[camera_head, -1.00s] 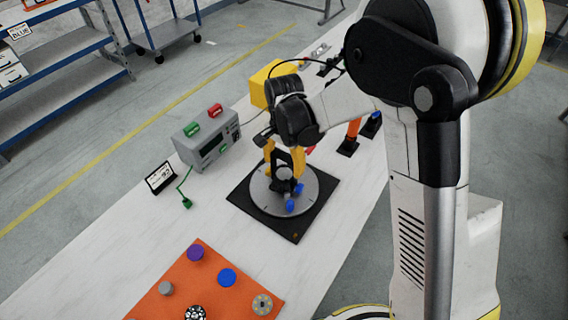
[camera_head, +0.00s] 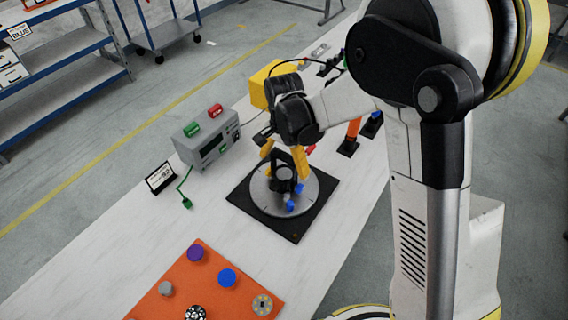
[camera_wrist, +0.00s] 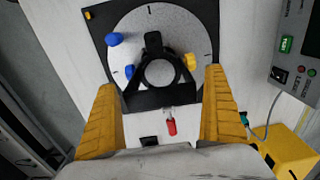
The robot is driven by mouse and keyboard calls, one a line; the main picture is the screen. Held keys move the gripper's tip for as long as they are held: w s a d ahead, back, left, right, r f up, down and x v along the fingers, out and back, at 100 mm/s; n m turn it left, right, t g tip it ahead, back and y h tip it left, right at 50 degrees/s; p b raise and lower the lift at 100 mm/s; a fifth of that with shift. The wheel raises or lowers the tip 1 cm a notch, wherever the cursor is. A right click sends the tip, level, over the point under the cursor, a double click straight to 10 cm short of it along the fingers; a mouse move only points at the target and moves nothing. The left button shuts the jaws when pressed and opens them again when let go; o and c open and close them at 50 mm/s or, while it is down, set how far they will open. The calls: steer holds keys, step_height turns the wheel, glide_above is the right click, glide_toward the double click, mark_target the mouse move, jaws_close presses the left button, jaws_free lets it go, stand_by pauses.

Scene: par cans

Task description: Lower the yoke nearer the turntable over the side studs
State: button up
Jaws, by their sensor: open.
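A black yoke (camera_head: 299,157) stands on the grey round turntable (camera_head: 265,197), around a dark can (camera_head: 284,173). The wrist view shows the yoke (camera_wrist: 137,93) from above, its arms beside the can's round opening. A blue knob (camera_wrist: 129,71) is at its left side and a yellow knob (camera_wrist: 190,61) at its right. A larger blue knob (camera_wrist: 114,39) sits farther out. I cannot tell how far down the yoke sits on the studs. My gripper (camera_head: 284,166) is open above the yoke, its yellow fingers on either side and apart from it.
A grey control box (camera_head: 207,145) with red and green buttons and a small sign (camera_head: 160,178) stand left. An orange mat (camera_head: 210,262) with several round parts lies in front. A yellow block (camera_head: 259,90) and an orange post (camera_head: 353,129) stand behind.

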step_height(320, 180, up, 12)
steer(key=shift+f, duration=0.15)
